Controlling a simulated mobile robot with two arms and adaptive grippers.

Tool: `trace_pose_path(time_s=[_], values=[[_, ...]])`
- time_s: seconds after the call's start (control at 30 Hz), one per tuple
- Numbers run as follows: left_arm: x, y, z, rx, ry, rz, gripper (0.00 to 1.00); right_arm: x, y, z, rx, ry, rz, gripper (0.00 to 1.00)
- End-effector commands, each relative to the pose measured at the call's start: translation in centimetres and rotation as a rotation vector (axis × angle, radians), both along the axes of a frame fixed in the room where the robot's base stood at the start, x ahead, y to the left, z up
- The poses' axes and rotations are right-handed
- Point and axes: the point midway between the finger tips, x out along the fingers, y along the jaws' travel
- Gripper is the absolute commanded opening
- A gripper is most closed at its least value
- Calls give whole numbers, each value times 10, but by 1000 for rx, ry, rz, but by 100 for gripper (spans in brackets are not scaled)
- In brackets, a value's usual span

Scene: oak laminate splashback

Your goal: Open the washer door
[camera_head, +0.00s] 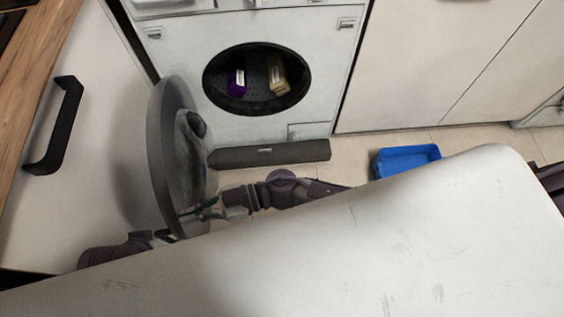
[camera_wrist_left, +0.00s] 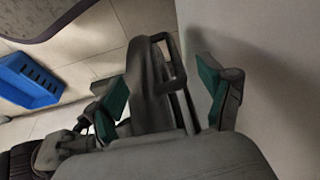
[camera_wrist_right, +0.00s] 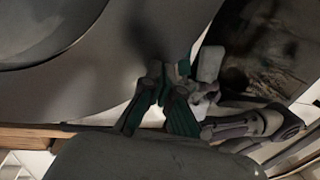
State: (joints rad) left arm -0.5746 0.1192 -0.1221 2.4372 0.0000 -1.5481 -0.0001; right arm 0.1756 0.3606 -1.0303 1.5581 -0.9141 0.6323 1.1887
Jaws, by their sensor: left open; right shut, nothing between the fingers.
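The washer (camera_head: 330,60) stands at the top of the head view. Its round grey door (camera_head: 160,150) is swung wide open to the left, nearly edge-on, leaving the dark drum opening (camera_head: 258,106) uncovered. My right gripper (camera_head: 187,212) is shut and empty beside the lower inner side of the door; touching cannot be told. In the right wrist view its green-padded fingers (camera_wrist_right: 168,78) meet in front of the grey door (camera_wrist_right: 95,85). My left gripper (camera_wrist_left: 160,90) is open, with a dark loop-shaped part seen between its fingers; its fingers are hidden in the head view.
A purple box (camera_head: 236,80) and a yellowish box (camera_head: 277,74) lie in the drum. A blue bin (camera_head: 405,159) stands on the floor at right. A cabinet with a black handle (camera_head: 56,126) is left of the door. My white body covers the foreground.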

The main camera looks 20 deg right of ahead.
Motion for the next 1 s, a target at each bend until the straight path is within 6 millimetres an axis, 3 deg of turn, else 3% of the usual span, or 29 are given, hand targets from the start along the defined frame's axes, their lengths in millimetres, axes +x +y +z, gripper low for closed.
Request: trace_pose_path(time_s=[0.47,1.0], values=[[1,0,-1,0,0,1,81,0,-6,-1,-2,1,-1,0],[0,0,0,0,0,0,81,-2,-105,-1,-3,1,-1,0]])
